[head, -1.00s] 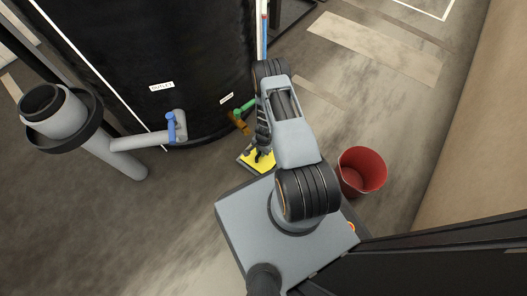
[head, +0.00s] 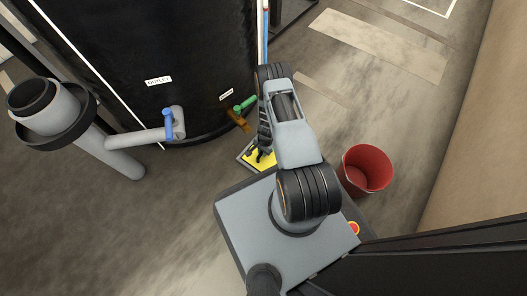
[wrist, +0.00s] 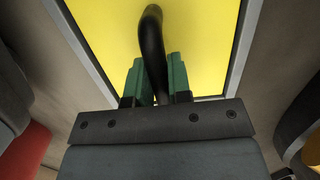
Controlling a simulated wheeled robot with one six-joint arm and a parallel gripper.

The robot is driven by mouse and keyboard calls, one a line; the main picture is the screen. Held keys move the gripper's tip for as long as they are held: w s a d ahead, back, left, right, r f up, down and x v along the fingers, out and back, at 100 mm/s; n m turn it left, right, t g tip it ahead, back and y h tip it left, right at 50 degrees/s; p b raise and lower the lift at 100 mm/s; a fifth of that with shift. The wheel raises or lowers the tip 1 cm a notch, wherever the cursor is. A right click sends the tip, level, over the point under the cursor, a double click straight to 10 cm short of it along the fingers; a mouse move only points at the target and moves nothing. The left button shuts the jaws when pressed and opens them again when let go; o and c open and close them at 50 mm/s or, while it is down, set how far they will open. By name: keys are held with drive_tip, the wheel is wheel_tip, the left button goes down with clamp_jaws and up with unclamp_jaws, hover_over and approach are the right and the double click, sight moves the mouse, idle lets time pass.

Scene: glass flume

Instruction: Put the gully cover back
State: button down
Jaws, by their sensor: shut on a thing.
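The gully cover is a yellow plate (head: 250,157) on the floor side of my base, beside the foot of the black tank. It fills the top of the wrist view (wrist: 207,40), with grey strips and a dark edge along its sides. My gripper (wrist: 156,78) has green finger pads shut on the cover's curved black handle (wrist: 152,38). In the head view my gripper (head: 263,149) is over the plate, and my arm hides part of it. I cannot tell whether the cover rests in a frame or hangs just above the floor.
The black tank (head: 150,50) stands close beyond the cover, with a blue-handled outlet (head: 169,124) and a smaller green-handled valve (head: 245,104). A grey standpipe (head: 110,155) is at left. A red bucket (head: 366,170) stands right of my base. The floor at lower left is clear.

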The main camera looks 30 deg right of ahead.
drive_tip(key=c, duration=1.1)
unclamp_jaws()
drive_tip(key=shift+o, duration=0.2)
drive_tip(key=w+a+r+n+t+p, duration=0.1)
drive_tip(key=w+a+r+n+p, duration=0.15)
drive_tip(key=r, duration=1.75)
drive_tip(key=w+a+r+n+t+p, duration=0.1)
drive_tip(key=w+r+n+p, duration=0.25)
drive_tip(key=r, duration=1.55)
drive_tip(key=s+a+r+n, duration=0.2)
drive_tip(key=s+r+n, duration=0.1)
drive_tip(key=s+r, duration=0.5)
drive_tip(key=s+a+r+n+t+h, duration=0.1)
drive_tip(key=s+r+n, duration=0.3)
drive_tip(key=s+r, duration=0.4)
wheel_tip(320, 180, up, 3)
drive_tip(key=shift+a+f+h, duration=0.2)
drive_tip(key=shift+a+h, duration=0.1)
drive_tip(key=shift+a, duration=0.45)
